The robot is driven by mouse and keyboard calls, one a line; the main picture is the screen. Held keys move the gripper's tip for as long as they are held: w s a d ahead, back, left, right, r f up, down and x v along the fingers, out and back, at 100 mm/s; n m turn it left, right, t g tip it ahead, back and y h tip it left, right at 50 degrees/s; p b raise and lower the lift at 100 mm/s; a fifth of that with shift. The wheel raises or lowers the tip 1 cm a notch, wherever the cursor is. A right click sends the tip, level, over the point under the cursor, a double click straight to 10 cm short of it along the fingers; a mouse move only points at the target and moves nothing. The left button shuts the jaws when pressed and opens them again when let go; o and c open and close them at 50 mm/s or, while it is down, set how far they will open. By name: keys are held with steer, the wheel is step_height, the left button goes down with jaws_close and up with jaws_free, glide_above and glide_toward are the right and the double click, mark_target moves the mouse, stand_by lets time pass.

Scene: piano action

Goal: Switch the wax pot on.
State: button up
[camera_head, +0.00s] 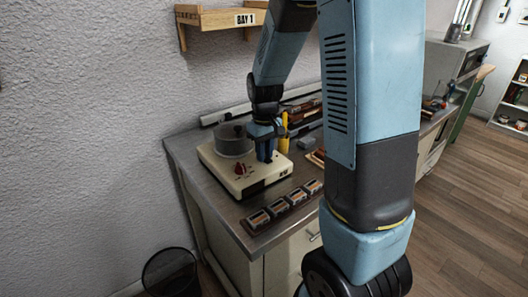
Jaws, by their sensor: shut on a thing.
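The wax pot (247,185) is a cream box-like base on the steel worktop, with a round grey pot (233,139) on its back left. A red knob (240,169) stands on its front left, clear of my gripper. A small dark label shows at the front right of the base. My gripper (266,158) points down over the right part of the base, to the right of the grey pot. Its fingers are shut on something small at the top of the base. The fingers and the viewing distance hide what that is.
A row of several dark blocks (285,205) lies along the worktop's front edge. A yellow upright thing (284,133) stands just behind my gripper. A shelf marked BAY 1 (220,19) hangs on the wall above. A dark bin (170,272) stands on the floor at left.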

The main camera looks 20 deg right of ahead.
jaws_close()
steer(key=shift+s+d+r+t+y, duration=0.1)
steer(key=shift+s+t+y, duration=0.15)
steer(key=shift+t, duration=0.45)
steer(key=shift+s+t+y, duration=0.1)
steer(key=shift+t+y, duration=0.15)
steer(key=shift+t, duration=0.45)
steer(key=o, duration=0.8)
jaws_free()
steer(key=shift+c, duration=0.2)
